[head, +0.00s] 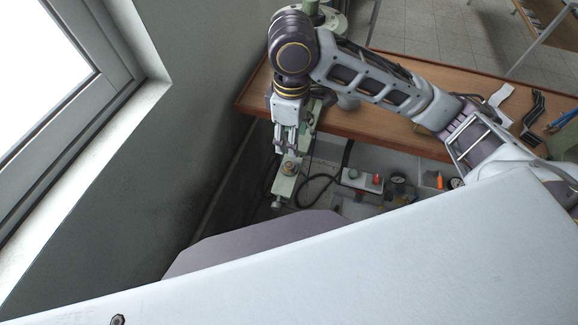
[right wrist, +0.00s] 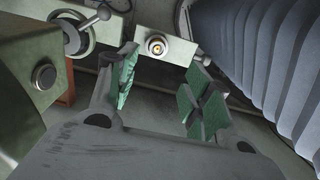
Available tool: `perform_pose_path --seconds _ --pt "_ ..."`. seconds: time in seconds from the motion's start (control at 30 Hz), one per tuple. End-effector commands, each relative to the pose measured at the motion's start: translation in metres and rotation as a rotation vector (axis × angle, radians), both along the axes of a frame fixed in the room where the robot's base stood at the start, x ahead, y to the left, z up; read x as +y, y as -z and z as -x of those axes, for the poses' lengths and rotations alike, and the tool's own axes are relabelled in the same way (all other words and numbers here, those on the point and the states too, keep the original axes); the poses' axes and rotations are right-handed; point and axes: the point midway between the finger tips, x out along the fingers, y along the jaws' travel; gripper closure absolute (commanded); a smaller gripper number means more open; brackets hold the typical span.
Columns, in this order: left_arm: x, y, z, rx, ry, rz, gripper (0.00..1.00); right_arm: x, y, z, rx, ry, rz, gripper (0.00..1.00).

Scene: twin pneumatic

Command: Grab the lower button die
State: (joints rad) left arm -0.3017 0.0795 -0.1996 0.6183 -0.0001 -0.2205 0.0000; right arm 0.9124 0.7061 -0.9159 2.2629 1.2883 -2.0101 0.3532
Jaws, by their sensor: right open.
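The lower button die (right wrist: 156,45), a small round brass-coloured piece with a dark ring, sits on the pale end block of a machine arm (right wrist: 180,46) in the right wrist view. In the head view it appears as a small round piece (head: 289,168) on the pale green lower arm (head: 283,186). My right gripper (head: 286,148) points down just above it. In the right wrist view, the green-padded fingers (right wrist: 164,92) are spread with nothing between them, and the die lies beyond their tips. I cannot tell the exact gap. My left gripper is not in view.
The pale green machine (head: 312,115) stands beside the wooden bench (head: 375,125). A control box (head: 362,181) and a wall (head: 170,165) are nearby.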

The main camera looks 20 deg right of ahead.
Motion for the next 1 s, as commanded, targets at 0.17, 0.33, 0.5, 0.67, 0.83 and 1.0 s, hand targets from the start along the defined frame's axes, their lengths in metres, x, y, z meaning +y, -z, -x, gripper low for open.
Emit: perform_pose_path --seconds 0.17,0.33,0.5,0.67,0.83,1.0 --pt "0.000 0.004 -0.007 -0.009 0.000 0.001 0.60 0.000 0.016 0.001 0.003 -0.001 0.001 0.50" --pt "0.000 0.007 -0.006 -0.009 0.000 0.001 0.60 0.000 0.030 0.001 0.004 0.000 0.000 0.50" --pt "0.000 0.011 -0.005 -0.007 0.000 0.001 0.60 0.000 0.044 0.001 0.003 -0.001 -0.001 0.50" --pt "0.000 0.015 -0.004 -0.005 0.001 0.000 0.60 0.000 0.057 0.001 0.003 -0.001 -0.001 0.50" --pt "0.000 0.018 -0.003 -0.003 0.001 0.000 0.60 0.000 0.068 0.000 0.002 -0.001 -0.001 0.50" --pt "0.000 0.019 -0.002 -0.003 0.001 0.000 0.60 0.000 0.072 0.000 0.001 0.000 -0.001 0.50"
